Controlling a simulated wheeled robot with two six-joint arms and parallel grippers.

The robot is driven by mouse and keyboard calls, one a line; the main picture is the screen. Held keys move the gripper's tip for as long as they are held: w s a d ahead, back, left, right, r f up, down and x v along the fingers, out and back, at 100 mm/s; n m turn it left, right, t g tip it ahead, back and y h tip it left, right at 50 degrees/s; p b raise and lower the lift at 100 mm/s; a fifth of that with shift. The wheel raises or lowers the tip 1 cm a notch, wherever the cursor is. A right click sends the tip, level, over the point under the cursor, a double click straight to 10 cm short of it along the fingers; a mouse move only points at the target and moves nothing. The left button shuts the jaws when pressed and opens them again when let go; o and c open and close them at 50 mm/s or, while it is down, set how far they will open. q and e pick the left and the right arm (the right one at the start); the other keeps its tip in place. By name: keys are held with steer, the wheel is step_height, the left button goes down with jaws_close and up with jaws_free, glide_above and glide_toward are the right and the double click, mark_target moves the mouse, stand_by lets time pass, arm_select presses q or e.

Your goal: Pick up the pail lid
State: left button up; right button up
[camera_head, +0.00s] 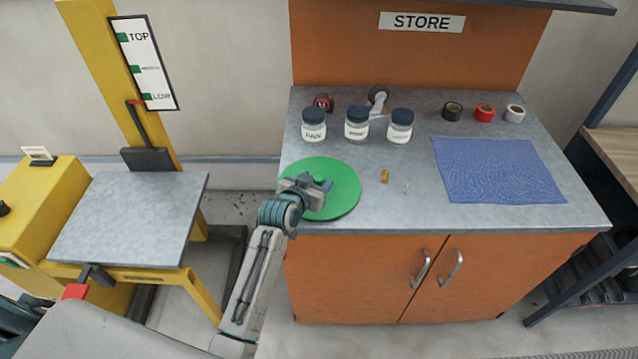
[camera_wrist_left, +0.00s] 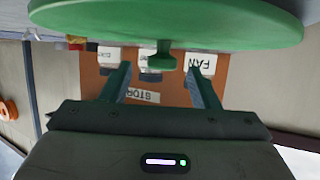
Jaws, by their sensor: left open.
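The pail lid (camera_head: 343,199) is a round green disc lying on the grey counter at its front left corner. In the left wrist view the lid (camera_wrist_left: 165,28) spans the top of the picture, which appears upside down. Its small green knob (camera_wrist_left: 160,62) stands out from the disc. My left gripper (camera_head: 316,186) is over the lid and hides part of it. In the wrist view my left gripper (camera_wrist_left: 158,70) is open, with the knob lined up between the two fingertips. I see no contact with the knob. My right gripper is not in view.
Several labelled jars, one of them this jar (camera_head: 357,125), stand behind the lid. A small brass piece (camera_head: 384,176) lies to its right. A blue mat (camera_head: 498,170) and tape rolls (camera_head: 484,113) are farther right. A yellow lift with a grey platform (camera_head: 128,220) stands left, across a gap.

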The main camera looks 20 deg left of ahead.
mark_target(318, 177)
arm_select(q)
steer(key=x, duration=0.3)
steer(key=shift+w+a+f+p, duration=0.1)
steer(key=shift+w+p, duration=0.05)
steer(key=shift+p, duration=0.15)
steer(key=c, duration=1.1)
